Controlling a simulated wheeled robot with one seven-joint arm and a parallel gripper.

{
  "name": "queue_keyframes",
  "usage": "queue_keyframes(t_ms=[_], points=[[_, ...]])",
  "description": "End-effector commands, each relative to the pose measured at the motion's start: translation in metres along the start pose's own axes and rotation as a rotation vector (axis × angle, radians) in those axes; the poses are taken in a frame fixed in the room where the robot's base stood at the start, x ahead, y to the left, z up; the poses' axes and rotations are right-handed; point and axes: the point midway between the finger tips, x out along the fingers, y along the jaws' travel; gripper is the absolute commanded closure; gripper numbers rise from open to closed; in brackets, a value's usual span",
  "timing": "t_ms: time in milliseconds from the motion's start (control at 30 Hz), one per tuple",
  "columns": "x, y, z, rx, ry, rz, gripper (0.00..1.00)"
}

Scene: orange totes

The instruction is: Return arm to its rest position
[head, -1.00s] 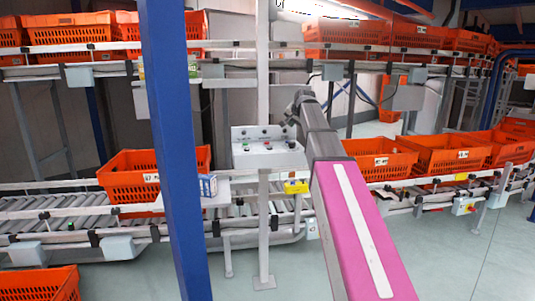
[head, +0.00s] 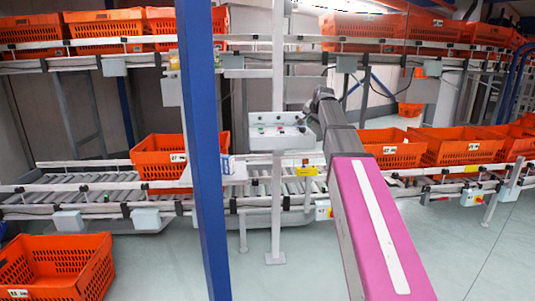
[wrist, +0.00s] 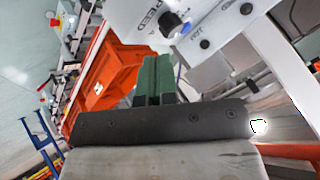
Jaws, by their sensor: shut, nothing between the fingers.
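My arm reaches forward from the lower right in the head view, with a pink link and a dark grey wrist. Its far end is beside the upper right of a white control box (head: 262,133) on a post; the fingers cannot be made out there. In the wrist view my gripper (wrist: 153,72) has its two green fingers together, with nothing between them. A white panel (wrist: 206,24) with a dark knob (wrist: 171,24) is just beyond the fingertips. I cannot tell whether they touch it.
A blue post (head: 205,150) stands in front at centre left. An orange tote (head: 174,160) sits on the roller conveyor, and another (head: 95,285) stands at the lower left. More totes (head: 460,147) line the right conveyor and upper shelves. Open floor (head: 480,260) shows at lower right.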

Motion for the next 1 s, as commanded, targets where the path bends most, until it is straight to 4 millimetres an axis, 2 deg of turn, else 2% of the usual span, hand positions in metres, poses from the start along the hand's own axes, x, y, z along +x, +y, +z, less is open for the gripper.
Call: queue_keyframes(t_ms=[267,467,567,800,1000], points=[[0.023,0.029,0.036,-0.036,-0.043,0.038,1.00],[0.046,0.060,0.076,-0.079,-0.090,0.079,1.00],[0.060,0.082,0.106,-0.110,-0.127,0.107,1.00],[0.093,0.152,0.199,-0.211,-0.249,0.190,1.00],[0.107,0.209,0.276,-0.298,-0.358,0.249,1.00]])
